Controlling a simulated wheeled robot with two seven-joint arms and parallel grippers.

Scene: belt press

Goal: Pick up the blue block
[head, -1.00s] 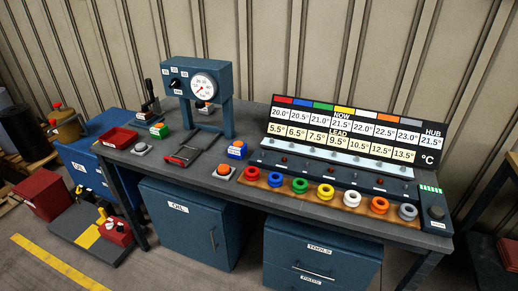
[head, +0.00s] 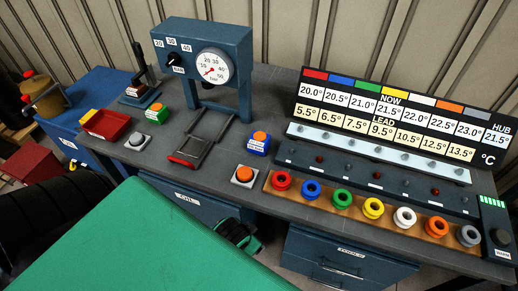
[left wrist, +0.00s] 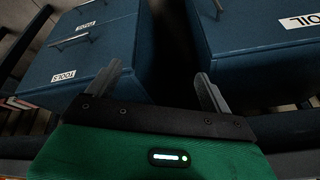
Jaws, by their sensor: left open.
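The blue block (head: 259,143) stands on the bench in the head view, right of the gauge press, with an orange button-like top and a white label on its front. It is upright, and nothing is touching it. My left gripper (head: 237,238) is low in front of the bench, below and apart from the block, partly hidden by my green arm. In the left wrist view the left gripper (left wrist: 158,70) has its two fingers spread with nothing between them, facing the cabinets. The block is not in that view. My right gripper is not in view.
A gauge press (head: 205,65) stands behind the block's left. An orange button box (head: 244,175) is just in front of it. Coloured rings, including a red one (head: 281,181), sit on a wooden strip to the right. A green block (head: 159,113) is further left.

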